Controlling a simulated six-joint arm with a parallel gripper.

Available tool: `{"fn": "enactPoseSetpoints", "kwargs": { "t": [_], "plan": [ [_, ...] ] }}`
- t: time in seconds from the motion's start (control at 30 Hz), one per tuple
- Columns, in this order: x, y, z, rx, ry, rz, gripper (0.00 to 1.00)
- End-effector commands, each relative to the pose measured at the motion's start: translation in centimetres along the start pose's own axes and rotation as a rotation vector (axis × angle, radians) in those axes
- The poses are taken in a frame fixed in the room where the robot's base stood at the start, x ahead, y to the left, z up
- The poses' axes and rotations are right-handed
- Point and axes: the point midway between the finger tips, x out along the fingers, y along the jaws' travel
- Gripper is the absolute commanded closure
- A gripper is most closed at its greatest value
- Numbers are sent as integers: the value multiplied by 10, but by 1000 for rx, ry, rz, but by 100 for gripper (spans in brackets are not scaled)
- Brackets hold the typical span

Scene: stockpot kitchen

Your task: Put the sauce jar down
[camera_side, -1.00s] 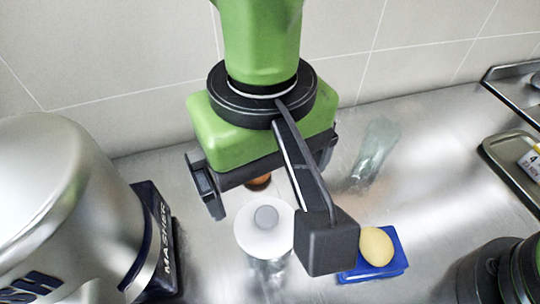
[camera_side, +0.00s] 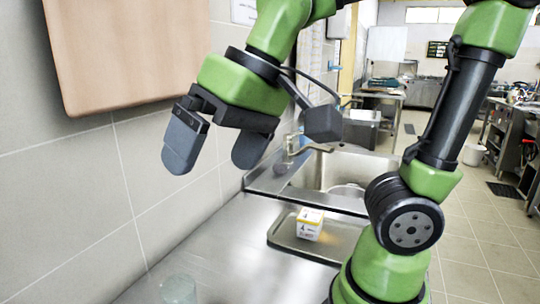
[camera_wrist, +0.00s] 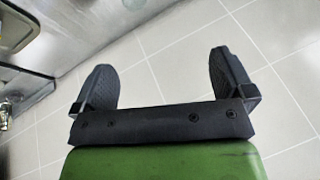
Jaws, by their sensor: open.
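My gripper (camera_side: 217,143) is high above the steel counter, in front of the tiled wall. Its two dark fingers are apart with nothing between them. The wrist view shows the same open, empty fingers (camera_wrist: 162,85) against pale tiles. I cannot make out the sauce jar in either view now.
A clear glass vessel (camera_side: 178,289) stands at the bottom edge of the side view, partly cut off. A tray (camera_side: 284,238) with a small white and yellow box (camera_side: 309,224) lies by the sink (camera_side: 335,175). A wooden board (camera_side: 130,50) is on the wall.

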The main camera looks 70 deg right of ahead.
Motion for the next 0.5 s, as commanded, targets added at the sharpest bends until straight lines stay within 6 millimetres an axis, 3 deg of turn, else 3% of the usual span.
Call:
{"fn": "enactPoseSetpoints", "kwargs": {
  "t": [0.1, 0.2, 0.5],
  "plan": [
    [-17, 32, 18, 63, 116, -6, 0],
    [-21, 48, 31, 92, 182, -2, 0],
    [-22, 60, 42, 113, 237, 5, 0]
  ]
}}
